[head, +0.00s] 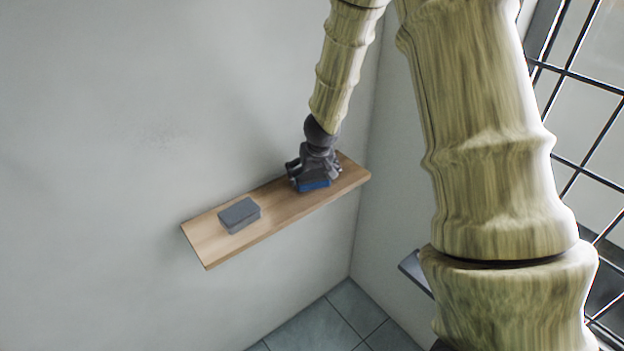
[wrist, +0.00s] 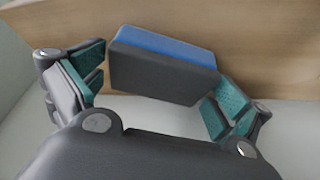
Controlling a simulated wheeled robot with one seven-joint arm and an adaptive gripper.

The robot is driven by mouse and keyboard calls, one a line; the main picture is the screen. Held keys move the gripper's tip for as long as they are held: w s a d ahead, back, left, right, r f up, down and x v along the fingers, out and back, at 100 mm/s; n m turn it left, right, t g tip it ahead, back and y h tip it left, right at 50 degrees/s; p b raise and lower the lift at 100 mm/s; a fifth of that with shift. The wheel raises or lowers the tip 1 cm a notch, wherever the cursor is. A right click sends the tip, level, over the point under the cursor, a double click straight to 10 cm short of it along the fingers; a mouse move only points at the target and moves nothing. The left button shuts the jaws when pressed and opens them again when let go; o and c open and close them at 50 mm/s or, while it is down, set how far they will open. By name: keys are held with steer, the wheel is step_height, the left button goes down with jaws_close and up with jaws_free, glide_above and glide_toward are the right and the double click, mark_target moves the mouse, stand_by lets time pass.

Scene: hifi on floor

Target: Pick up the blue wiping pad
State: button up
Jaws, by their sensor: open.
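The blue wiping pad (head: 314,185) lies near the right end of the wooden shelf. In the wrist view the pad (wrist: 165,65) shows a blue layer along one edge and a dark grey body. My gripper (head: 308,180) is at the pad, partly covering it in the head view. In the wrist view its teal-padded fingers (wrist: 155,90) are open, one on each side of the pad. The left finger is close to the pad's left end, and the right finger is near its lower right corner. I cannot tell whether either finger touches it.
The wooden shelf (head: 215,243) is fixed along the grey wall. A grey block (head: 240,214) sits toward its left end, with bare shelf between it and the pad. A side wall (head: 380,190) stands close to the shelf's right end. A tiled floor (head: 320,325) lies below.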

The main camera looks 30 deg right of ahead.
mark_target(312, 173)
steer(key=shift+w+f, duration=0.15)
steer(key=shift+f, duration=0.1)
steer(key=shift+c, duration=0.4)
steer(key=c, duration=0.8)
steer(key=shift+r, duration=0.1)
steer(key=shift+r+p, duration=0.3)
steer(key=shift+r, duration=1.45)
steer(key=s+a+b, duration=0.1)
steer(key=s+b, duration=0.1)
steer(key=s, duration=0.3)
steer(key=s+a+r+b, duration=0.1)
steer(key=s+b, duration=0.1)
steer(key=s, duration=0.3)
steer(key=s+a+b, duration=0.1)
steer(key=s+b, duration=0.1)
steer(key=s, duration=0.3)
steer(key=shift+s+r, duration=0.15)
steer(key=shift+s, duration=0.25)
